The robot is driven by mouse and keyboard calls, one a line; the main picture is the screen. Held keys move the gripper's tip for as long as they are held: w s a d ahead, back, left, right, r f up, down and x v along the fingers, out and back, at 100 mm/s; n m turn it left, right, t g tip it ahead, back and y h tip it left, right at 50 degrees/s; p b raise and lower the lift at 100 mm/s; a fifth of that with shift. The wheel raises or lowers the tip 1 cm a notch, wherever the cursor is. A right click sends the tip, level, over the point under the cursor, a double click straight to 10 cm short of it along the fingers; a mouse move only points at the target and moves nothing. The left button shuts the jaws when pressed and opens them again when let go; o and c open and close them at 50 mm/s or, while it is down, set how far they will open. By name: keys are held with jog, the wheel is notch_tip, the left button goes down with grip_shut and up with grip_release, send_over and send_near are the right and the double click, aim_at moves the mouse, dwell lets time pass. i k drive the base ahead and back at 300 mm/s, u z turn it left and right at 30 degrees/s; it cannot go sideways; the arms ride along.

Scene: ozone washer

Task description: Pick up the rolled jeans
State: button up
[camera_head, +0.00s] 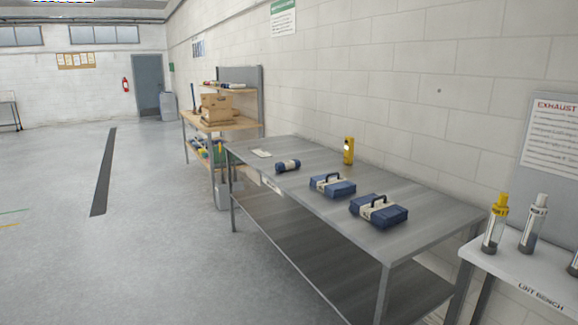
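The rolled jeans (288,166) look like a small dark blue roll with a pale band, lying on the far half of the grey metal table (300,192), near its left edge. Two blue folded bundles with pale bands and dark handles lie nearer on the same table: one in the middle (333,186) and one closer to me (379,212). Nothing touches the roll. My gripper is not in view.
A yellow device (348,150) stands at the table's wall side. A pale flat item (261,153) lies beyond the roll. A white bench (530,265) with several bottles is at right. A wooden shelf unit (222,124) holds boxes behind. The floor at left is clear.

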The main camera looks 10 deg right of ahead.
aim_at(294, 164)
jog(key=u, duration=0.3)
jog(key=i, duration=1.55)
jog(key=u, duration=0.55)
jog(key=i, duration=0.8)
jog(key=u, duration=0.3)
jog(key=i, duration=1.5)
jog(key=u, duration=0.15)
